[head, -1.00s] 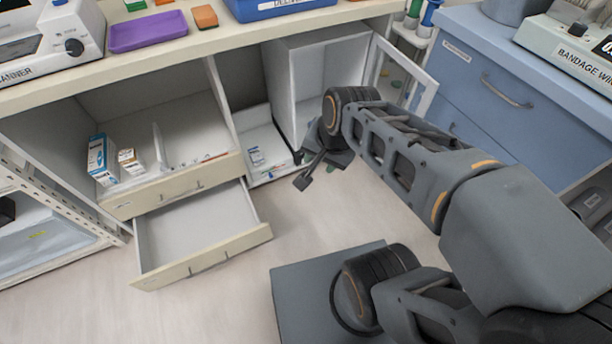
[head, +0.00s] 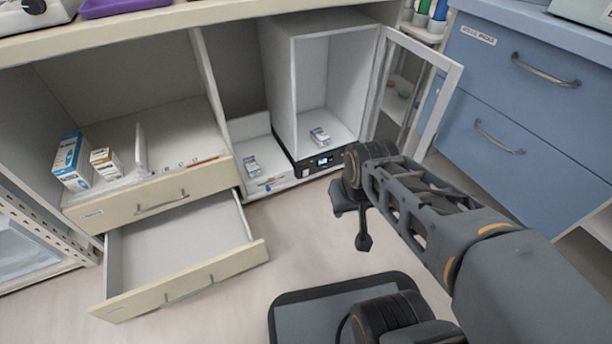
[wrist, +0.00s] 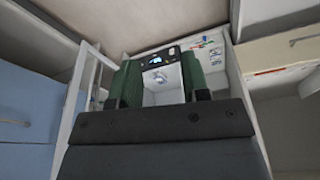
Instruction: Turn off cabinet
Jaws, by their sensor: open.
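The cabinet (head: 281,85) is a white box in the shelf bay, with its glass door (head: 440,95) swung open to the right. A small box (head: 319,136) lies inside it. Its black control strip (head: 322,163) along the bottom front has a lit blue display and a pale button to its left. In the wrist view the cabinet appears upside down, with the lit strip (wrist: 158,59) between the fingers. My gripper (head: 353,222) is open and empty, in front of the strip and to its right, apart from it. It also shows in the wrist view (wrist: 162,70).
An open, empty drawer (head: 180,262) juts out at lower left, below a drawer front (head: 150,200). Boxes (head: 72,162) stand on the shelf above. A blue drawer unit (head: 520,110) is at right. The floor before the cabinet is clear. The open door stands near my arm.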

